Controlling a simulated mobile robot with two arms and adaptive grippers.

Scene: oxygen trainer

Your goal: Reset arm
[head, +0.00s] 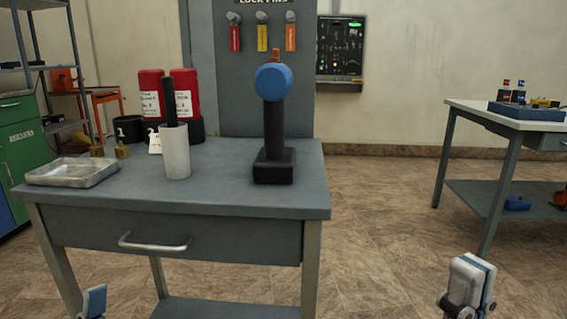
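The task names no object besides my arm. My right gripper (467,285) shows at the lower right, white and grey with dark joints, above the bare floor and apart from both tables. Nothing is visible in it, but its fingers are not clear enough to judge. Only a small blue and white part of my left gripper (93,302) shows at the bottom left, in front of the grey table (225,200). Most of it is cut off by the picture's lower edge.
On the grey table stand a black post with a blue round head (273,82), a white cylinder (175,152), two red cylinders (151,95) and a metal tray (75,171). Another table (505,112) stands at the right. The floor between the tables is clear.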

